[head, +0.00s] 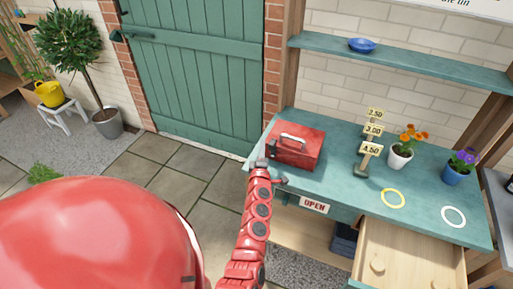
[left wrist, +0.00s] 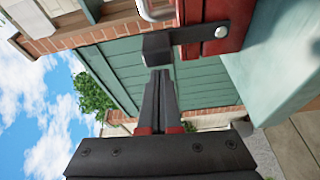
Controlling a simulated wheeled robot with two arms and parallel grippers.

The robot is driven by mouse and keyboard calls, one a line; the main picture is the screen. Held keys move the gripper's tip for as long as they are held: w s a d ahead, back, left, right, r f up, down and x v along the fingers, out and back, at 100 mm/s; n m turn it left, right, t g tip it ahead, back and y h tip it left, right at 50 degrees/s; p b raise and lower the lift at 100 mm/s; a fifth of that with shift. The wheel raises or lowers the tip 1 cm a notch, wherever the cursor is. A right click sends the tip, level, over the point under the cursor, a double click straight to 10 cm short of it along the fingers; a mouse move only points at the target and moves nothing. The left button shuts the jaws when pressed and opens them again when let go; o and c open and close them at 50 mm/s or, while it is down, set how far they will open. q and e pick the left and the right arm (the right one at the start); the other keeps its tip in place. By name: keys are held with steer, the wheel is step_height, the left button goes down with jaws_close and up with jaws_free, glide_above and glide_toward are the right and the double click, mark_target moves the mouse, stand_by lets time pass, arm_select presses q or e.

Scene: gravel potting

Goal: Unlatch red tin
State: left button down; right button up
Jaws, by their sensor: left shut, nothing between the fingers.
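The red tin (head: 306,157) with a pale metal handle (head: 292,137) sits on the left end of the teal bench, its lid down. In the left wrist view the tin (left wrist: 212,13) is at the top, with a dark latch strap (left wrist: 192,35) fixed by a round rivet and ending in a bent tab (left wrist: 157,46). My left gripper (head: 262,163) is at the tin's left side. Its fingers are shut and empty, and their tips (left wrist: 160,74) are close to the tab. I cannot tell whether they touch it. My right gripper is not in view.
The teal bench (head: 330,183) holds a price-sign stand (head: 368,158), two flower pots (head: 399,158) (head: 455,176), a yellow ring (head: 392,198) and a white ring (head: 453,217). An OPEN sign (head: 314,205) hangs at its front, beside an open wooden drawer (head: 405,258).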

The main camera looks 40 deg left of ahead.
arm_select(q)
steer(key=shift+w+d+f, duration=0.1)
steer(key=shift+d, duration=0.7)
steer(key=shift+d+m, duration=0.2)
steer(key=shift+m, duration=0.1)
stand_by(0.3)
steer(key=shift+w+d+f+m+t+b, duration=0.15)
steer(key=shift+d+m+t+b, duration=0.25)
steer(key=shift+m+b, duration=0.35)
steer(key=m+t+h+b, duration=0.3)
steer(key=m+t+b, duration=0.1)
steer(key=m+b, duration=0.85)
glide_toward(293, 153)
steer(key=shift+m, duration=0.6)
steer(key=w+a+r, duration=0.1)
steer(key=w+a+r+p, duration=0.1)
steer(key=w+a, duration=0.1)
steer(key=shift+w+r, duration=0.3)
steer(key=shift+r, duration=0.05)
steer(key=shift+w+d+f+m+t+h+b, duration=0.15)
steer(key=shift+f+m+h+b, duration=0.3)
steer(key=shift+m, duration=0.45)
steer(key=shift+s+d+f+m+t+h+b, duration=0.1)
steer(key=shift+d+f+m+t+h+b, duration=0.1)
steer(key=shift+m+b, duration=0.6)
steer(key=shift+w+d+f+m+t+h+b, duration=0.15)
steer(key=shift+f+m+h+b, duration=0.2)
steer(key=shift+m, duration=0.65)
steer(key=shift+s+r, duration=0.1)
